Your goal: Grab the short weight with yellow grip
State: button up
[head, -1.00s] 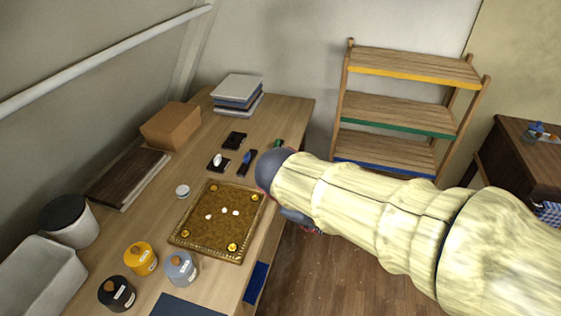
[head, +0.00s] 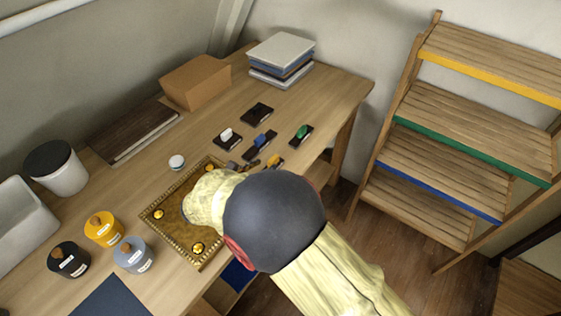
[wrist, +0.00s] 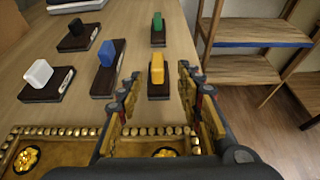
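The weight with the yellow grip (wrist: 157,70) stands on the desk in the wrist view, its short dark base flat on the wood. In the head view the yellow-grip weight (head: 274,161) shows just beyond my arm, partly hidden. My gripper (wrist: 160,76) is open and empty, its two fingers spread left and right. The yellow weight appears between the fingertips in the picture, a little ahead of them. No contact shows. In the head view my gripper (head: 242,165) is mostly hidden by my arm above the tray's far edge.
Near it stand weights with green (wrist: 158,30), blue (wrist: 107,54), white (wrist: 41,73) and black (wrist: 76,28) grips. A gilt-edged tray (head: 154,217) lies below my arm. A box (head: 195,82) and books (head: 281,58) are farther back. The desk's right edge is close by.

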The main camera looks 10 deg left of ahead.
jog(key=b+x, duration=0.1)
jog(key=x, duration=0.3)
jog(key=b+x, duration=0.1)
jog(key=x, duration=0.1)
jog(key=shift+w+r+b, duration=0.2)
jog(key=shift+w+b, duration=0.15)
jog(key=shift+w, duration=0.15)
jog(key=shift+c, duration=0.7)
jog(key=c, duration=0.7)
jog(key=shift+r, duration=0.1)
grip_shut()
